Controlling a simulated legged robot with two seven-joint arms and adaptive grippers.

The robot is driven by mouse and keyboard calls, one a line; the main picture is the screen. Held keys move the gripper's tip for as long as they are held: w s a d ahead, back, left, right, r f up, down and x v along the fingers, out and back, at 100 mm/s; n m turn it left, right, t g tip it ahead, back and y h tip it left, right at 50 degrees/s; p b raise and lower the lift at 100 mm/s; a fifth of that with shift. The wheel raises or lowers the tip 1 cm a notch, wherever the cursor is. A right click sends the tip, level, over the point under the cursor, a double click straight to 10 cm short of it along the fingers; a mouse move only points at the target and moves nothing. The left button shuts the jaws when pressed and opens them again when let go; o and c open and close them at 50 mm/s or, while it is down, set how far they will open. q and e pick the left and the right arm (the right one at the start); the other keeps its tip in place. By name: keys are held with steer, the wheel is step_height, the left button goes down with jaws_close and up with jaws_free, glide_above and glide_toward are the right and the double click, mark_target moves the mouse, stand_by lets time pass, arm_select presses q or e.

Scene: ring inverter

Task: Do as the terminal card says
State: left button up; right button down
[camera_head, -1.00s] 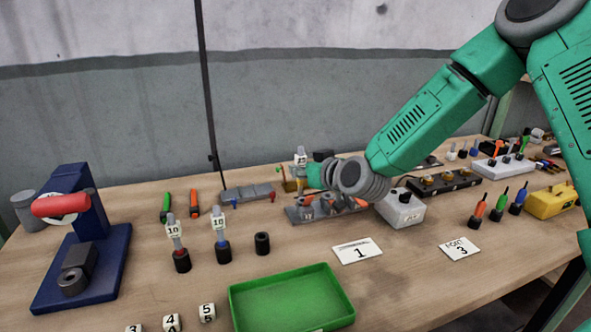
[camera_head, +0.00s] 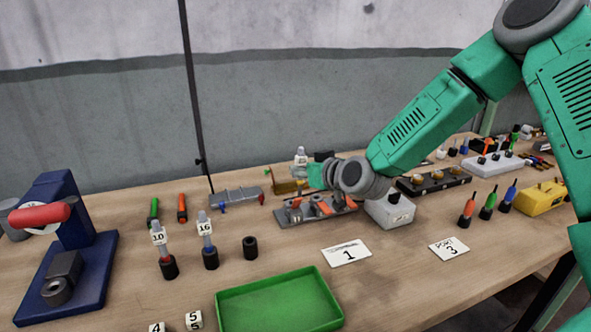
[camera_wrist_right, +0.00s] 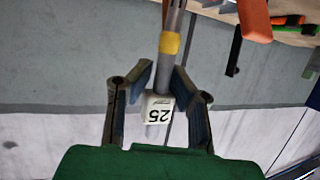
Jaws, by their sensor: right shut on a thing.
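My right gripper (camera_wrist_right: 166,78) is shut on a grey tool with a yellow band (camera_wrist_right: 169,44) and a white tag reading 25 (camera_wrist_right: 158,108). In the head view the tag (camera_head: 301,156) shows above the back of the bench, and my wrist hides much of the gripper. Two similar tagged tools, 10 (camera_head: 160,240) and 16 (camera_head: 207,236), stand upright in black holders. An empty black holder (camera_head: 250,247) stands beside them. My left gripper is out of view.
A blue press with a red handle (camera_head: 39,216) stands at left. A green tray (camera_head: 281,302) lies at the front. A grey fixture with orange parts (camera_head: 315,209) and a grey box (camera_head: 390,210) are below my right wrist. Coloured drivers (camera_head: 488,206) stand at right.

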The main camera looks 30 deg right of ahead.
steer(key=shift+a+f, duration=0.1)
steer(key=shift+a, duration=0.75)
steer(key=shift+a+r, duration=0.2)
steer(key=shift+a, duration=1.05)
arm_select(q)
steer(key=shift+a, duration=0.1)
arm_select(e)
steer(key=shift+d, duration=0.1)
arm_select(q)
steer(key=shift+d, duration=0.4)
arm_select(e)
steer(key=shift+d+f, duration=0.2)
steer(key=shift+d, duration=0.15)
